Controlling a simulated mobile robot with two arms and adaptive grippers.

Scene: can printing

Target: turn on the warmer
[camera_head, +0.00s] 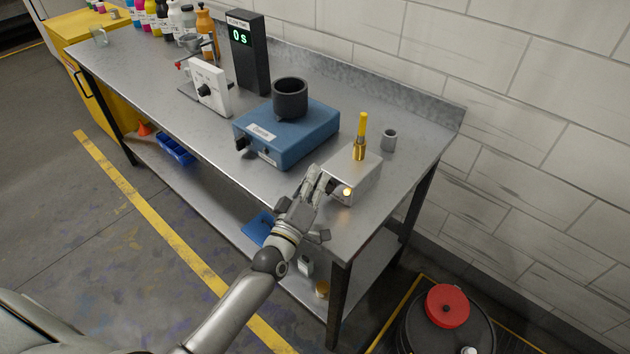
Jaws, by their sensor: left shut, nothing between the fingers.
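A small grey metal box (366,183), which looks like the warmer, sits near the right end of the steel bench. A brass tool with a yellow handle (361,138) stands upright on its top. A round button or lamp (347,192) on its front glows pale yellow. My left gripper (320,183) is shut and empty, just left of the box's front face and close to the glowing spot. I cannot tell whether the fingertips touch the box. My right gripper is not in view.
A blue device (285,135) with a dark cup (290,98) stands left of the box. A black timer (248,52) reads 0 s. A white device with a dial (209,88) and bottles are further left. A wall backs the bench (420,165).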

